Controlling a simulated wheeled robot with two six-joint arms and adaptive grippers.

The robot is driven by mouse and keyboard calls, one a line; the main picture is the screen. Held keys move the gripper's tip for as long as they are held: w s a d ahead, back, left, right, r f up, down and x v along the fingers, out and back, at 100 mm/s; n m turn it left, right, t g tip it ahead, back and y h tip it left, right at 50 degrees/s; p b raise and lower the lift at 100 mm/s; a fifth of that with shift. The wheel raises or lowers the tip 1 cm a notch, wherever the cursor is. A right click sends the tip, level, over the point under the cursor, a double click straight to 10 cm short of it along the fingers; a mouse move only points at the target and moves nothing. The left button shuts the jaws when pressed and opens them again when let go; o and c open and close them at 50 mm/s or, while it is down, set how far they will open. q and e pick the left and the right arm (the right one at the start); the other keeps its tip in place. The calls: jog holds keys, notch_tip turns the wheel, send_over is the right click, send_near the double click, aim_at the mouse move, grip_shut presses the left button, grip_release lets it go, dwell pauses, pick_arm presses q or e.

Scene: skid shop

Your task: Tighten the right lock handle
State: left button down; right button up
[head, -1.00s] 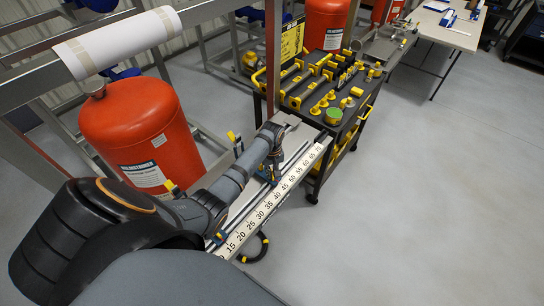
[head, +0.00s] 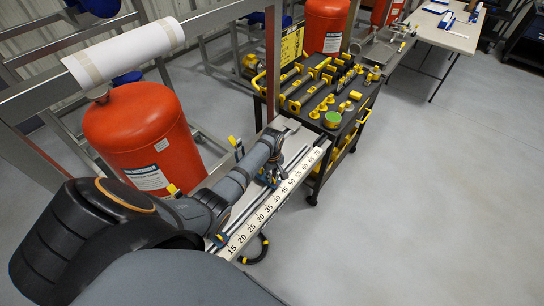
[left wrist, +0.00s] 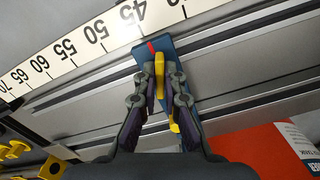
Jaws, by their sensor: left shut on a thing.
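A blue stop block (left wrist: 144,52) with a red line sits on the grooved metal rail, its red line near the 45 mark of the scale. A yellow lock handle (left wrist: 160,75) stands up from it. In the left wrist view, my left gripper (left wrist: 160,85) has its fingers on both sides of this handle and is shut on it. In the head view, my left gripper (head: 271,172) is low over the rail, partly hidden by my wrist, and the handle in it is hard to make out. My right gripper is in neither view.
The number scale (head: 262,215) runs along the rail's near edge. Other yellow-topped clamps (head: 235,143) stand behind the rail. A red tank (head: 138,135) stands at left. A black cart (head: 318,100) with yellow tools is beyond the rail's far end. Open floor lies right.

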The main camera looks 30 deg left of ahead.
pick_arm(q)
jog(key=shift+r+n+p, duration=0.15)
jog(key=shift+n+p, duration=0.35)
jog(key=shift+n, duration=0.1)
jog(key=shift+n+p, duration=0.55)
jog(key=shift+n, duration=0.65)
jog(key=shift+n, duration=0.3)
jog(key=c, duration=1.5)
grip_release()
jog(key=shift+o, duration=0.2)
